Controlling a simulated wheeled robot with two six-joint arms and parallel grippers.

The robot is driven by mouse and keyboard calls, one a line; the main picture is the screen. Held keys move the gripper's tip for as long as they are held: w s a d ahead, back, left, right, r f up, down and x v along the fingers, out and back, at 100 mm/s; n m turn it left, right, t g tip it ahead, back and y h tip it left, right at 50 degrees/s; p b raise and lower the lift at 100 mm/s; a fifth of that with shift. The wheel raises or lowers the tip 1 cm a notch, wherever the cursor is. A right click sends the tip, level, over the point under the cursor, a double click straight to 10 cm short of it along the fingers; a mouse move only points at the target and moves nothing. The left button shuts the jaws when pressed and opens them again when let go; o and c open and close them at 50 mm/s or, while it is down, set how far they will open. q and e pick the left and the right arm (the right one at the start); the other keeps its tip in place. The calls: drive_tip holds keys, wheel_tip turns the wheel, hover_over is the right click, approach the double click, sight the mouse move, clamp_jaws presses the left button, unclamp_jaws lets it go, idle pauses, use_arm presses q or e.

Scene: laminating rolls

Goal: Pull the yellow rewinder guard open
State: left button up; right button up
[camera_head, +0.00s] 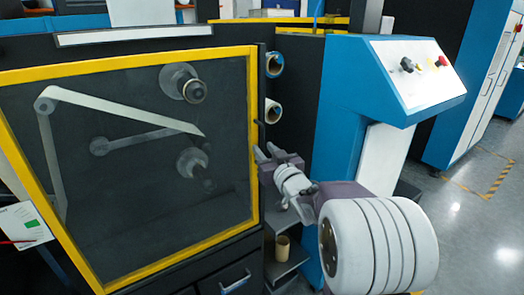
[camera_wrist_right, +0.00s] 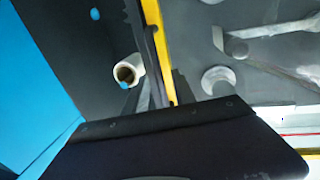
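The yellow-framed guard (camera_head: 254,100) has a dark see-through panel and stands on the left in the head view. It looks shut against the machine. In the right wrist view its yellow edge (camera_wrist_right: 153,25) runs down the middle, with a dark handle (camera_wrist_right: 151,55) beside it. My right gripper (camera_head: 265,152) is at the guard's right edge, about halfway up. Its two fingertips show apart, with the handle's lower end close to them. I cannot tell whether they touch it. In the wrist view the dark gripper body hides the lower part. My left gripper is out of view.
White-ended rolls (camera_head: 273,111) stick out right of the guard. A blue control console (camera_head: 350,100) with knobs stands close to the right of my arm. A cardboard core (camera_head: 282,248) stands on a low shelf. Open floor (camera_head: 460,235) lies at the right.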

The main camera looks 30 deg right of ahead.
drive_tip(key=shift+w+d, duration=0.15)
drive_tip(key=shift+w, duration=0.9)
clamp_jaws()
idle(0.6)
